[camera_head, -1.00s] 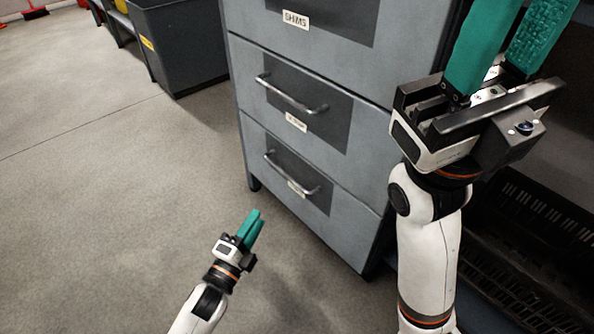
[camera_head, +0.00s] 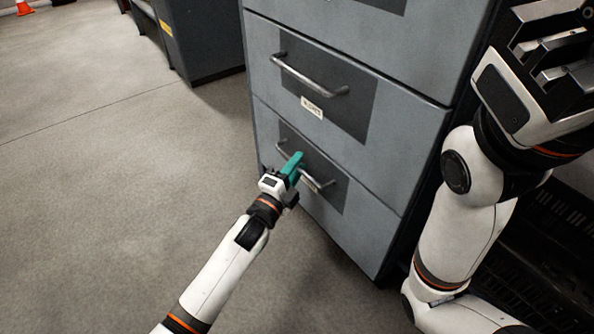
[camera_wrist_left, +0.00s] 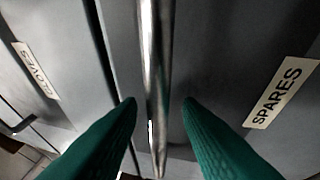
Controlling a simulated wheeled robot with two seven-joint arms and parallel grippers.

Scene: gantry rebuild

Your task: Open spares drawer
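The spares drawer (camera_head: 350,207) is the bottom grey drawer of the cabinet, and it is shut. Its metal bar handle (camera_head: 283,147) is partly hidden by my left gripper (camera_head: 297,160). In the left wrist view, the handle (camera_wrist_left: 155,60) runs between the green fingers of my left gripper (camera_wrist_left: 160,104), with a gap on each side. The left gripper is open. The SPARES label (camera_wrist_left: 282,92) shows at the right there. My right gripper's body (camera_head: 540,75) is at the upper right of the head view; its fingers are out of frame.
The drawer above has its own handle (camera_head: 308,78) and label (camera_head: 312,107), and is shut; its GLOVES label (camera_wrist_left: 36,70) shows in the left wrist view. Black crates (camera_head: 540,220) stand right of the cabinet. The floor to the left is clear.

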